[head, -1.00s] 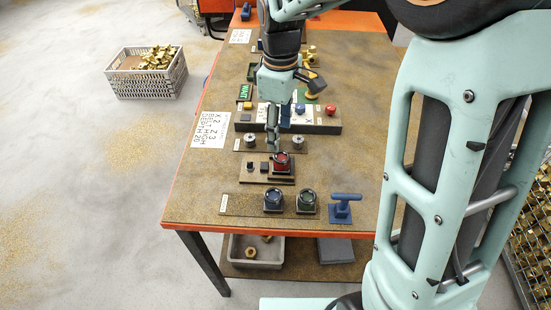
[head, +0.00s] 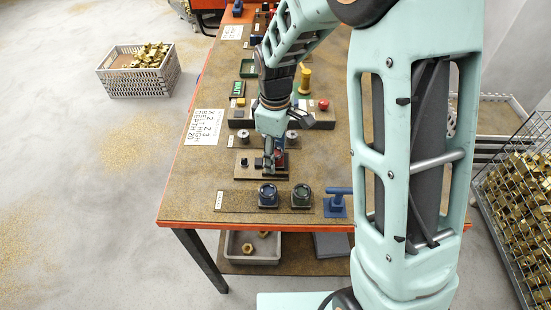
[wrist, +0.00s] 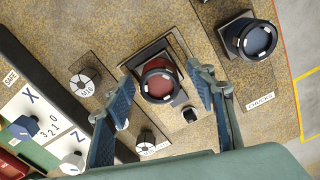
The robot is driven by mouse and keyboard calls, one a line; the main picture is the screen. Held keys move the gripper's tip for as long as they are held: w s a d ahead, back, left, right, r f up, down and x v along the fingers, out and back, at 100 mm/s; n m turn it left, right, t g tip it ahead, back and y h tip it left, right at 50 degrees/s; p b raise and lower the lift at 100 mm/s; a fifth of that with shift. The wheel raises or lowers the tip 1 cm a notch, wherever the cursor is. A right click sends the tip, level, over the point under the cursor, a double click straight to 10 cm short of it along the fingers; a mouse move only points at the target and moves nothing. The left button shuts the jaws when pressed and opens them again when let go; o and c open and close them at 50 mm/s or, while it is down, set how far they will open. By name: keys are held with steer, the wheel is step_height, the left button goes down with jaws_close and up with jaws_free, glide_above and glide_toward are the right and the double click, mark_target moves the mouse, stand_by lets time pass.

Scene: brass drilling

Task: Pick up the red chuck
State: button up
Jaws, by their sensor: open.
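The red chuck (wrist: 159,82) is a red block with a black ring on top. It stands upright on a dark base plate, and in the wrist view it lies between and just beyond my two fingers. In the head view the red chuck (head: 279,153) is partly hidden by my gripper (head: 274,148), which is just above it, pointing down. My gripper (wrist: 168,100) is open, with a blue finger on each side of the chuck and nothing held. Whether the fingers reach down beside the chuck or are still above it I cannot tell.
Round grey knobs (wrist: 85,83) and a control panel (wrist: 45,128) are close to my left finger.

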steer(key=shift+c, duration=0.4)
jaws_close()
steer(key=shift+r, duration=0.15)
